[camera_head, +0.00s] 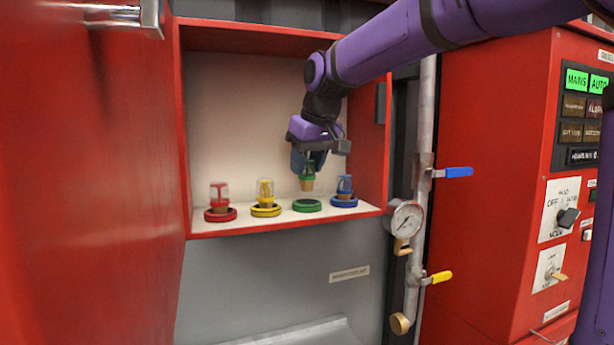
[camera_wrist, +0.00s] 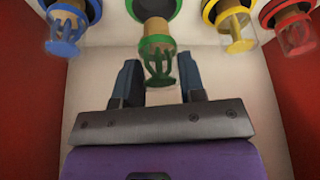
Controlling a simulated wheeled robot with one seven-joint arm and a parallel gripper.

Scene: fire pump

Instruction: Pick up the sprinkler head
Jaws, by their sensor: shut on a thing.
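A green sprinkler head (camera_head: 307,177) with a brass-coloured end is between the fingers of my gripper (camera_head: 308,160), inside the red open cabinet. It is held above the green ring holder (camera_head: 307,205), apart from it in the head view. In the wrist view the green sprinkler head (camera_wrist: 158,58) shows between the two blue fingertips of my gripper (camera_wrist: 160,72). My gripper is shut on it. Red (camera_head: 219,195), yellow (camera_head: 265,192) and blue (camera_head: 345,186) sprinkler heads stand upright in their own coloured ring holders on the cabinet floor.
The red cabinet (camera_head: 184,130) has walls on both sides and a top panel close to my arm. To its right are a pressure gauge (camera_head: 405,217), a vertical pipe with a blue lever (camera_head: 457,172) and a yellow lever (camera_head: 440,277), and a red control panel (camera_head: 490,190).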

